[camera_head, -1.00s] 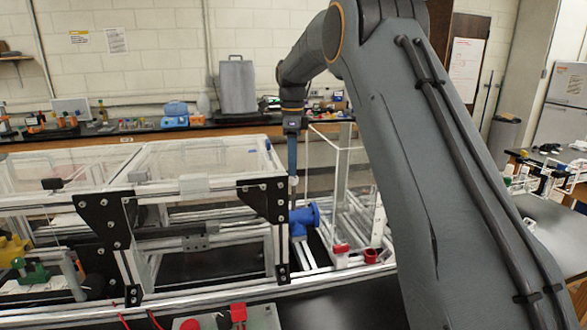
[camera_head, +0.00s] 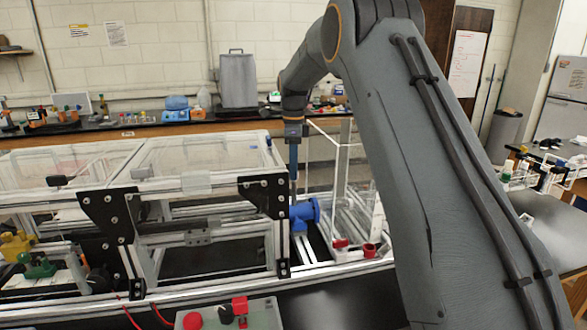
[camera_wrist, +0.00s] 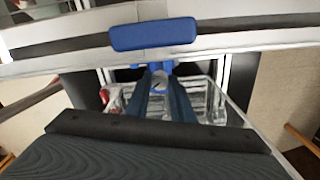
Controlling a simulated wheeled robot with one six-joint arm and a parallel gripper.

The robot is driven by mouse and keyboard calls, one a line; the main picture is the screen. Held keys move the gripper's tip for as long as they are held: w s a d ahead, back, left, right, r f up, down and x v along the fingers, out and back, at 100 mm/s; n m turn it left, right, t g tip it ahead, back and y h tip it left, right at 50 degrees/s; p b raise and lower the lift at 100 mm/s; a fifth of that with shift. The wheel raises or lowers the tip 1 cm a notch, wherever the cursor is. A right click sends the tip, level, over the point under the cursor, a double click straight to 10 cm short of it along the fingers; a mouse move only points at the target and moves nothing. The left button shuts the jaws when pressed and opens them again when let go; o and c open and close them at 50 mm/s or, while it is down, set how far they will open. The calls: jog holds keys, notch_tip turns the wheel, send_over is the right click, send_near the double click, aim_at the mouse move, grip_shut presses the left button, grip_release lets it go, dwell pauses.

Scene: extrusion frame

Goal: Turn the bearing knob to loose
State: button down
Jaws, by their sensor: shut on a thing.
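A blue bearing housing (camera_head: 304,212) sits inside the extrusion frame, right of the black corner plates. My gripper (camera_head: 293,195) reaches down to its left end from above. Blue parts of the bearing show just beyond the fingertips. The fingers hide the knob's sides, and I cannot read which setting it stands at. In the head view the knob itself is too small and covered to make out.
The aluminium extrusion frame (camera_head: 210,285) with clear panels surrounds the spot on the left. In the wrist view, a bar with a blue block (camera_wrist: 153,35) crosses close to my gripper. Red-topped parts (camera_head: 370,250) stand to the right. A box with red buttons (camera_head: 262,318) is in front.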

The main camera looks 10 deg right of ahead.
jog(key=shift+n, duration=0.3)
jog(key=n+b, duration=0.1)
jog(key=n, duration=1)
jog(key=shift+s+r+n+b, duration=0.1)
jog(key=shift+n+b, duration=0.25)
jog(key=shift+n, duration=0.05)
dwell(0.4)
jog(key=c, duration=1.5)
grip_release()
jog(key=shift+c, duration=0.2)
jog(key=shift+r+b, duration=1.4)
jog(key=shift+r, duration=2.5)
